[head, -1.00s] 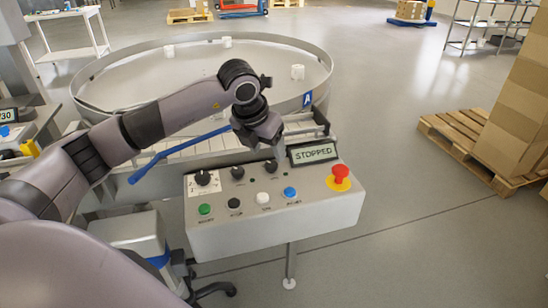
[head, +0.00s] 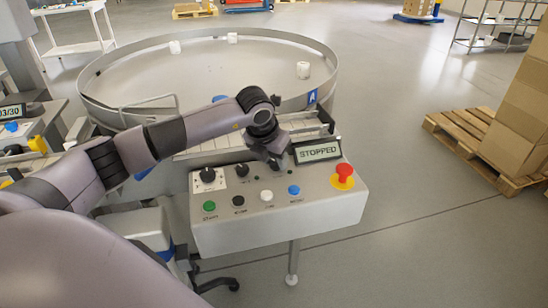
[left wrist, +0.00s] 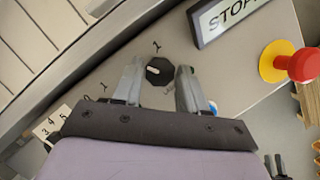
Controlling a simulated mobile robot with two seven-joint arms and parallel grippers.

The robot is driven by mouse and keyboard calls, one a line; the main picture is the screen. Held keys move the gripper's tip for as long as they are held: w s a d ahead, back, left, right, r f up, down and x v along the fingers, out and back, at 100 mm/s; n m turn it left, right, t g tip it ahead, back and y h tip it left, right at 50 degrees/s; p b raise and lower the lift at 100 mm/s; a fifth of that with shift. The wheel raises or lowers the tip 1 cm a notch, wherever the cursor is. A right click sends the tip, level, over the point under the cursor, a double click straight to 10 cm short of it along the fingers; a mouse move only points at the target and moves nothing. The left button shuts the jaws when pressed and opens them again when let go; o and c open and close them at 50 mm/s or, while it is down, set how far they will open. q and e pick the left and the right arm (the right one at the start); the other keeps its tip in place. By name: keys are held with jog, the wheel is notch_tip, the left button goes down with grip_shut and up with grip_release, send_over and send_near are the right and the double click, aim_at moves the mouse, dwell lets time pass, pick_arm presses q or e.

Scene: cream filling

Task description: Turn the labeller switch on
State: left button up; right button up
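The grey control panel (head: 330,205) carries several black rotary knobs and coloured push buttons. My left gripper (head: 274,163) is lowered over the rightmost knob, which it hides in the head view. In the left wrist view, the black knob (left wrist: 159,71) with a white pointer mark sits between the two fingers of the left gripper (left wrist: 160,72). The fingers are open, with a gap on each side of the knob. The middle knob (head: 241,170) stands to the left. My right gripper is not in view.
The display (head: 318,151) reads STOPPED, close right of the gripper. A red emergency button (head: 344,170) is at the panel's right. A numbered dial (head: 208,175) is at its left. Green (head: 209,206), black, white and blue buttons line the front. A round turntable (head: 120,112) is behind.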

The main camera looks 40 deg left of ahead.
pick_arm(q)
jog(key=c, duration=0.5)
jog(key=shift+c, duration=0.2)
jog(key=m+h+b, duration=0.1)
jog(key=m+b, duration=0.1)
jog(key=m, duration=0.1)
jog(key=shift+a+f, duration=0.1)
jog(key=m+h, duration=0.1)
jog(key=m, duration=0.1)
jog(key=m+b, duration=0.1)
jog(key=m, duration=0.1)
jog(key=shift+w+a+g+h, duration=0.1)
jog(key=shift+g+h, duration=0.2)
jog(key=shift+h, duration=0.1)
jog(key=shift+w+a+m+g+h+b, duration=0.1)
jog(key=shift+m+g+h+b, duration=0.2)
jog(key=shift+m, duration=0.95)
jog(key=shift+m+g+h+b, duration=0.2)
jog(key=shift+m+g+h, duration=0.2)
jog(key=shift+m, duration=0.85)
jog(key=o, duration=1)
